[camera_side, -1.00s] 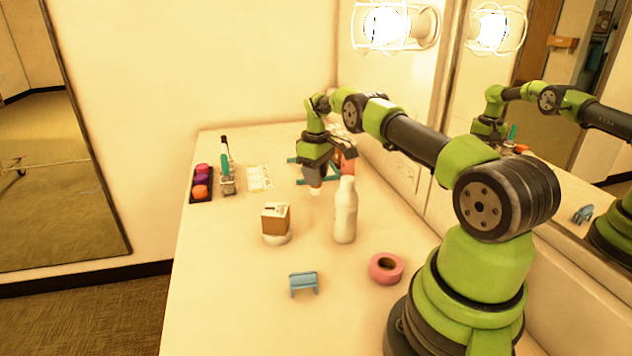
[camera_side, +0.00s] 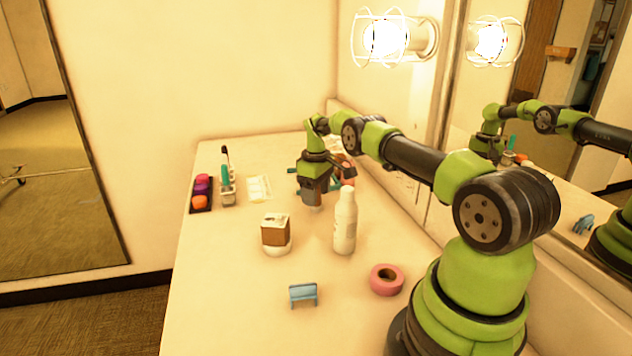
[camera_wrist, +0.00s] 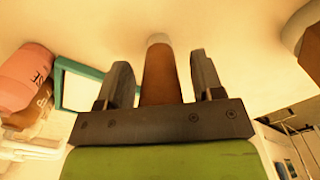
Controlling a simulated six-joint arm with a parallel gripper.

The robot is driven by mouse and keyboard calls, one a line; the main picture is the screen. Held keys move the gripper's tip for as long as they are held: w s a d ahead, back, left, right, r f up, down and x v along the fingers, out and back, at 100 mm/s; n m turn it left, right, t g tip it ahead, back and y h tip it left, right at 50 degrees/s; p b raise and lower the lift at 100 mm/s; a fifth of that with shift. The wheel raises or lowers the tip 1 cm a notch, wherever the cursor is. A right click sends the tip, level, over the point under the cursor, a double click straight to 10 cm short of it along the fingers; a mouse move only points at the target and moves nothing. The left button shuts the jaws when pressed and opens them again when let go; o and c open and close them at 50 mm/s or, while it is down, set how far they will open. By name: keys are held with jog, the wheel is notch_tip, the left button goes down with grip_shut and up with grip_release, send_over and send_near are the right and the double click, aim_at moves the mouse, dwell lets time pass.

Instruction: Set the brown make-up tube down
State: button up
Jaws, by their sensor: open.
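The brown make-up tube (camera_wrist: 160,78) stands between the fingers of my gripper (camera_wrist: 162,82) in the wrist view. Its pale end (camera_wrist: 158,39) points to the table surface. A gap shows on each side of the tube, so the fingers are apart and not pressing on it. In the side view my gripper (camera_side: 312,196) points down, low over the middle of the table behind the white bottle. The fingers mostly hide the tube there, and I cannot tell from that view whether its end touches the table.
A white bottle (camera_side: 345,225) stands close in front of my gripper. A brown-and-white box (camera_side: 276,232), blue clip (camera_side: 303,294) and pink tape roll (camera_side: 387,279) are nearer. A teal frame (camera_wrist: 75,85) and pink bottle (camera_wrist: 24,76) lie beside the gripper. The mirror wall bounds the right.

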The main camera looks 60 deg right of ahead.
notch_tip(320, 180, up, 11)
jog(key=shift+f, duration=0.15)
jog(key=shift+w+a+r, duration=0.1)
jog(key=shift+r, duration=0.75)
jog(key=s+a+r+m+t, duration=0.1)
jog(key=s+a+r+t, duration=0.2)
jog(key=a+r, duration=1.4)
jog(key=s+a+r+m+t, duration=0.1)
jog(key=s+a+r+t, duration=0.15)
jog(key=s+a, duration=0.5)
jog(key=s+a+f+m+t+y, duration=0.1)
jog(key=s+a+f, duration=0.1)
jog(key=s, duration=0.4)
jog(key=s+a+f+m+y, duration=0.1)
jog(key=s+a+f, duration=0.1)
jog(key=s, duration=0.4)
jog(key=shift+s+a+t, duration=0.15)
jog(key=shift+a+t, duration=0.2)
jog(key=shift+a, duration=0.25)
